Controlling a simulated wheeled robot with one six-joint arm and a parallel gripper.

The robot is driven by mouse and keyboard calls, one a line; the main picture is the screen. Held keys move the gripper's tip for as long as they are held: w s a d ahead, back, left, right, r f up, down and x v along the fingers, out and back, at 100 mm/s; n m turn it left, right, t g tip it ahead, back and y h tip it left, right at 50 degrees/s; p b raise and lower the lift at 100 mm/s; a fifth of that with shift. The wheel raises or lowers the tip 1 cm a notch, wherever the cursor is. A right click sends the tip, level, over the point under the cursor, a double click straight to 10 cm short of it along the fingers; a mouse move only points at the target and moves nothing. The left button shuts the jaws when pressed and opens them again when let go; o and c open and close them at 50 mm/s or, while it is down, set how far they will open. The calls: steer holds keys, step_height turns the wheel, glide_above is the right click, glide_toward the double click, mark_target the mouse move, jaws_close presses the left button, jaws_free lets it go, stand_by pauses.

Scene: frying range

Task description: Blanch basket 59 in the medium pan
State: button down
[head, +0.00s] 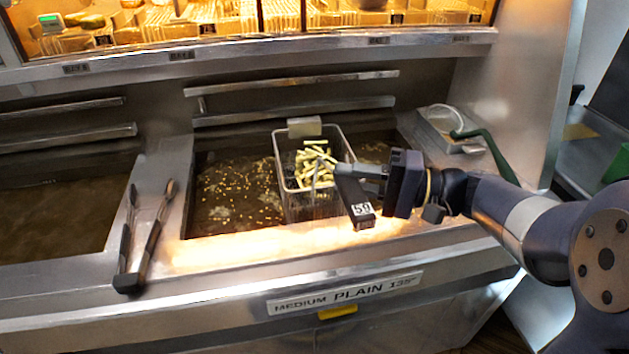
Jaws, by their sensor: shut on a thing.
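Basket 59 (290,183) is a wire frying basket with pale chips (316,165) in it. It sits in the bubbling oil of the pan (226,190) marked "MEDIUM PLAIN 135°", and its lower part is in the oil. Its dark handle (356,202), with a "59" tag on the end, points toward the front edge. My gripper (368,180) comes from the right and is shut on the handle. The fingertips are partly hidden against the handle.
Tongs (147,240) lie on the divider left of the pan. Another oil pan (55,205) is at the far left. A metal box with a green-handled tool (485,140) stands on the right. Metal bars (295,108) run behind the pan, below a lit food display (250,20).

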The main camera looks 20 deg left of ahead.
steer(key=shift+r+p, duration=2.35)
steer(key=shift+r, duration=1.9)
